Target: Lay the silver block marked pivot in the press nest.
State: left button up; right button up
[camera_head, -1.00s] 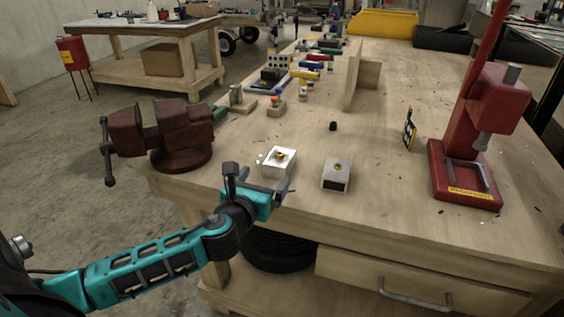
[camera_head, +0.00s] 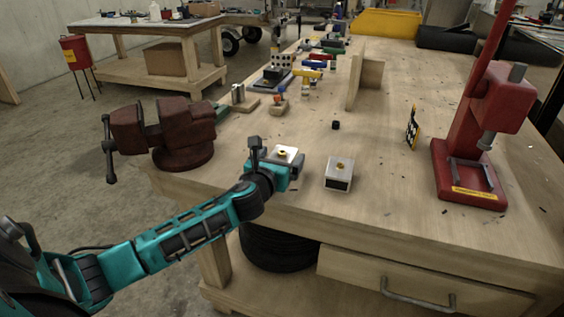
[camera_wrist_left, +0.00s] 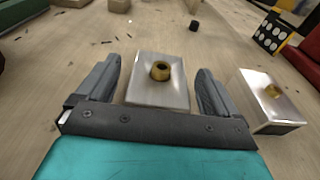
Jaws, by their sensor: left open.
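Two silver blocks with brass bushings on top stand on the bench; no pivot mark is readable on either. The left silver block (camera_head: 287,151) is partly hidden by my left gripper (camera_head: 277,154). In the left wrist view this left block (camera_wrist_left: 150,92) lies between the two open fingers, with gaps on both sides. The right silver block (camera_head: 339,172) stands apart to the right and also shows in the wrist view (camera_wrist_left: 268,98). The press nest (camera_head: 470,174), a grey frame on the red press's base, looks empty. My right gripper is not in view.
A dark red vise (camera_head: 170,135) stands left of my left gripper. A black-and-yellow card (camera_head: 412,128) stands before the red press (camera_head: 490,110). A small black piece (camera_head: 336,125) lies behind the blocks. The bench between right block and press is mostly clear.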

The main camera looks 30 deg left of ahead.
pick_arm(q)
jog(key=shift+c, duration=0.2)
jog(key=c, duration=1.2)
jog(key=shift+c, duration=0.2)
jog(key=shift+r, duration=0.2)
